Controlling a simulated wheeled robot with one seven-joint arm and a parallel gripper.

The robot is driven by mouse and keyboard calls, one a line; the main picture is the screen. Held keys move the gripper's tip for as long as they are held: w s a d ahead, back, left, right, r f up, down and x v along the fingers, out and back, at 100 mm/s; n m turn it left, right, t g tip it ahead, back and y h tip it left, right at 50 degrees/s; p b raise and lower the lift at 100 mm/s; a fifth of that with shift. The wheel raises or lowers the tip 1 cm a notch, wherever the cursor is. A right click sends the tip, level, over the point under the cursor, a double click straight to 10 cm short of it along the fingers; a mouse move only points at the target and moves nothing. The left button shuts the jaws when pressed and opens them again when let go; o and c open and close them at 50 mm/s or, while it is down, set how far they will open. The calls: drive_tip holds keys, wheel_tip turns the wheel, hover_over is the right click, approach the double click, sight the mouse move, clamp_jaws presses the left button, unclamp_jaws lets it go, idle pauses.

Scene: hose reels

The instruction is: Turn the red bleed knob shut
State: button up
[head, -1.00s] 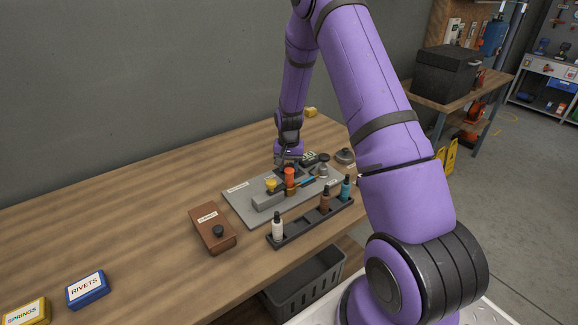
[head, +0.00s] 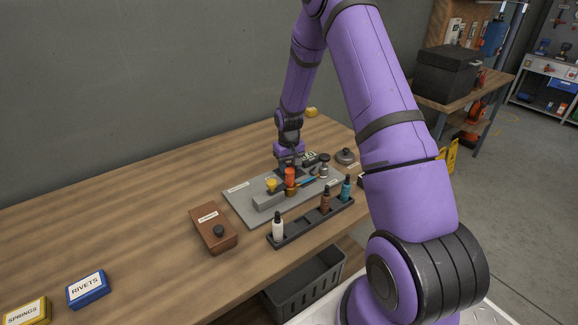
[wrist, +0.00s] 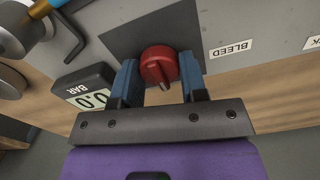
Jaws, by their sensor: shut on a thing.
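The red bleed knob (wrist: 158,66) sits on a dark square of the grey panel in the wrist view, beside a white BLEED label (wrist: 231,49). My gripper (wrist: 160,72) has its two blue fingers on either side of the knob, shut on it. In the head view my gripper (head: 289,162) is down at the far part of the grey panel (head: 240,196). A black gauge (wrist: 90,88) beside my left finger reads 0.0 BAR.
An orange-red cylinder (head: 290,175) and a yellow knob (head: 271,184) stand close to my gripper on the panel. A black rack (head: 290,232) with bottles lies in front. A brown box (head: 213,230) is at left. The left tabletop is mostly clear.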

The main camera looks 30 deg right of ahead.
sight(289, 165)
idle(0.3)
drive_tip(key=o, duration=0.9)
wheel_tip(289, 165, up, 11)
drive_tip(key=shift+f, duration=0.1)
idle(0.4)
